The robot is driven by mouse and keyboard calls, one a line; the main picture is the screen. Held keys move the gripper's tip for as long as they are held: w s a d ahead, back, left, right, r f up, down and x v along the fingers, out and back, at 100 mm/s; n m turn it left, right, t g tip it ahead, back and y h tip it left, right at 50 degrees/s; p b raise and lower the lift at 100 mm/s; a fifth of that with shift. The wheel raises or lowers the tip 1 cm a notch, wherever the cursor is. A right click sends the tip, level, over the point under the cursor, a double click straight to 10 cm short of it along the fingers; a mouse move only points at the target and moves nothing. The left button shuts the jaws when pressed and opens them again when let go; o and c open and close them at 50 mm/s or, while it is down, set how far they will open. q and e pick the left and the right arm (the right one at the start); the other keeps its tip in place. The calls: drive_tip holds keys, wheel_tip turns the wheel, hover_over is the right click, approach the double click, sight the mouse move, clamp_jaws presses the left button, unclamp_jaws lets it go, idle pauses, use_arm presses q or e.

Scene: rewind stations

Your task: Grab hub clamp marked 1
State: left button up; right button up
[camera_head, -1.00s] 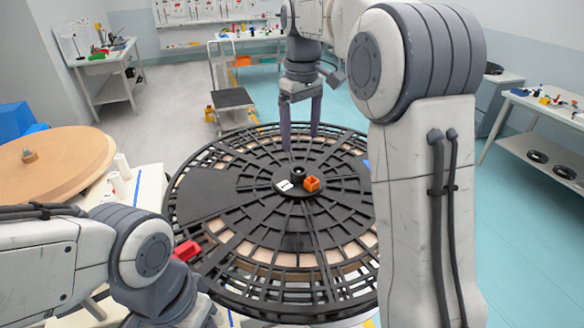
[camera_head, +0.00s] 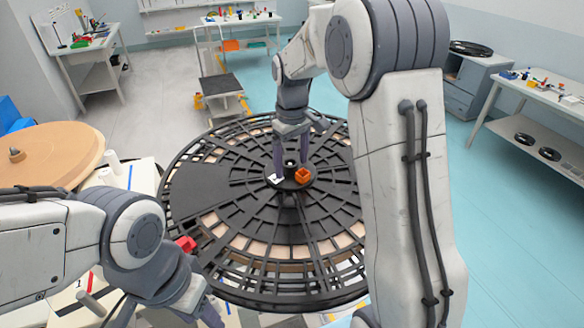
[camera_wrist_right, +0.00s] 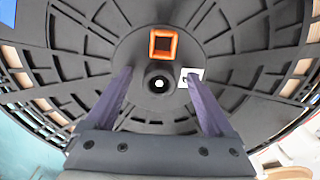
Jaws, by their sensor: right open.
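A black round clamp (camera_head: 291,163) with a bright centre hole stands at the hub of the large black reel (camera_head: 215,225). A white label (camera_head: 276,178) and an orange open square block (camera_head: 303,175) sit beside it on the hub. In the right wrist view the clamp (camera_wrist_right: 159,82) lies between the finger ends, with the label (camera_wrist_right: 190,77) by one fingertip. The label's mark is too small to read. My right gripper (camera_head: 293,158) is open and empty, its fingers pointing down over the hub.
A tan disc (camera_head: 50,152) lies at the left on a white table, near white cylinders. A red part (camera_head: 186,244) is near my left arm. A small cart (camera_head: 219,85) stands beyond the reel. A side bench (camera_head: 545,92) is at the right, with open floor between.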

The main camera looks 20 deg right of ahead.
clamp_jaws()
drive_tip(key=shift+r, duration=0.1)
